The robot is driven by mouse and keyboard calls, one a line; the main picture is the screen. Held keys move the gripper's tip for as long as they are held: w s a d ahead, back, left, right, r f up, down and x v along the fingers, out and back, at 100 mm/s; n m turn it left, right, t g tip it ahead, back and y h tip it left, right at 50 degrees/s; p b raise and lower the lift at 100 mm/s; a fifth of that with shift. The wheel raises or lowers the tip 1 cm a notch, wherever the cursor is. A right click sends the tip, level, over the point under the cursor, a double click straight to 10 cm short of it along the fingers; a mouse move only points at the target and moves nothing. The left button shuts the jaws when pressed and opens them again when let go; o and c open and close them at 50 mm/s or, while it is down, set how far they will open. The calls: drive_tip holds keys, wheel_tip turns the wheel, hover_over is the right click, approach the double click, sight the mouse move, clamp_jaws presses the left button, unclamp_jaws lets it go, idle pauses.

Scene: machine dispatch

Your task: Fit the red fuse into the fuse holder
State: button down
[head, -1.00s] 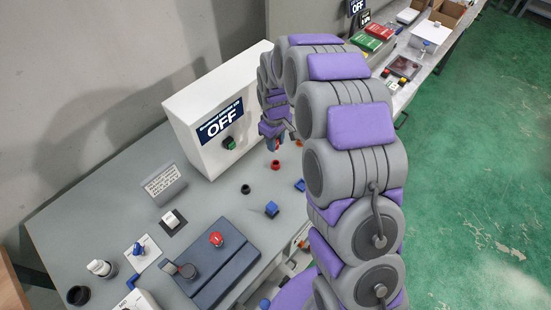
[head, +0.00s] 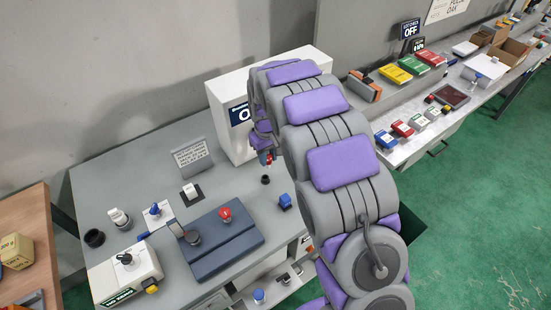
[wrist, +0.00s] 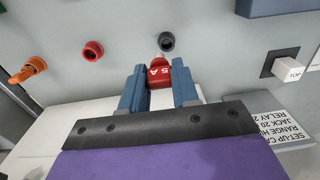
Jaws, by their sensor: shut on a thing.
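A red fuse (wrist: 158,76) marked "5 A", with a pale metal tip, sits between the blue jaws of my gripper (wrist: 160,88) in the wrist view. My gripper is shut on it. In the head view my gripper (head: 264,158) hangs over the bench in front of the white cabinet, mostly covered by my arm. A black ring-shaped socket (wrist: 167,42) lies just beyond the fuse tip; it also shows in the head view (head: 265,180). A red ring-shaped socket (wrist: 93,50) is to its left. I cannot tell which is the fuse holder.
An orange part (wrist: 28,74) is at far left in the wrist view. A white block on a black pad (wrist: 287,66) is at right. The white cabinet (head: 228,125) stands behind, a blue block (head: 285,202) and blue-grey panel (head: 215,245) nearer.

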drive_tip(key=shift+a+f, duration=0.2)
drive_tip(key=shift+f, duration=0.95)
drive_tip(key=shift+w+a+f, duration=0.1)
drive_tip(key=shift+a+f, duration=1.05)
drive_tip(key=shift+f, duration=0.05)
drive_tip(key=shift+d, duration=1.05)
drive_tip(key=shift+a, duration=1.15)
drive_tip(key=shift+d, duration=0.55)
drive_tip(key=shift+a+p, duration=0.15)
drive_tip(key=shift+p, duration=0.15)
drive_tip(key=shift+d, duration=0.25)
